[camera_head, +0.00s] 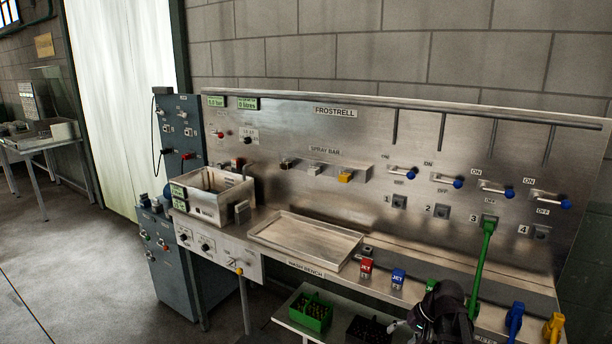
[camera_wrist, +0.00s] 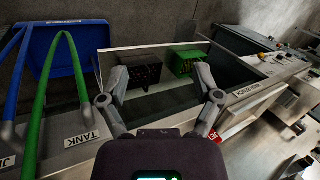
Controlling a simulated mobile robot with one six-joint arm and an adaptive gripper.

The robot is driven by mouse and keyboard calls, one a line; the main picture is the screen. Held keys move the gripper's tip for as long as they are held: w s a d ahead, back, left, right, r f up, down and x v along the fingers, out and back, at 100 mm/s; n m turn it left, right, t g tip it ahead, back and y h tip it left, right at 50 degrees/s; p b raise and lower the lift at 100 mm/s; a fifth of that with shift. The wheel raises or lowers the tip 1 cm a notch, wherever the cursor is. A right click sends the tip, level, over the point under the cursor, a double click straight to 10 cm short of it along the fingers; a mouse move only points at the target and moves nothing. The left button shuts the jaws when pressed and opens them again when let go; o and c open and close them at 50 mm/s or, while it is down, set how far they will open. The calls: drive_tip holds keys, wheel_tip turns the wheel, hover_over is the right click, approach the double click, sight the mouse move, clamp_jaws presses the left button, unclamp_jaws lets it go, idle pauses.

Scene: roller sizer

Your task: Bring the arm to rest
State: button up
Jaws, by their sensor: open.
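My gripper (camera_head: 440,315) is at the bottom of the head view, dark, low in front of the wash bench's (camera_head: 330,277) front edge. In the wrist view its two grey fingers (camera_wrist: 162,82) are spread apart with nothing between them. Beyond the fingers, a black crate (camera_wrist: 140,75) and a green crate (camera_wrist: 185,63) show on the lower shelf. The rest of my arm is mostly out of the head view.
A green hose (camera_head: 482,262) runs from port 3 down to the bench near my gripper. Blue (camera_head: 514,320) and yellow (camera_head: 552,328) fittings stand to its right. Red (camera_head: 366,268) and blue (camera_head: 398,279) JET pieces sit left. A tray (camera_head: 275,243) lies behind.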

drive_tip(key=s+a+f+n+g+h, duration=0.1)
drive_tip(key=s+a+f+n+h, duration=0.1)
drive_tip(key=s+a+h, duration=0.3)
drive_tip(key=s+a+n, duration=0.1)
drive_tip(key=s+a, duration=0.2)
drive_tip(key=a, duration=0.1)
drive_tip(key=shift+s+f+n+g+h, duration=0.15)
drive_tip(key=shift+s+n+g+h, duration=0.15)
drive_tip(key=shift+s, duration=0.1)
idle(0.8)
drive_tip(key=c, duration=0.3)
drive_tip(key=shift+d, duration=0.1)
drive_tip(key=shift+c, duration=0.2)
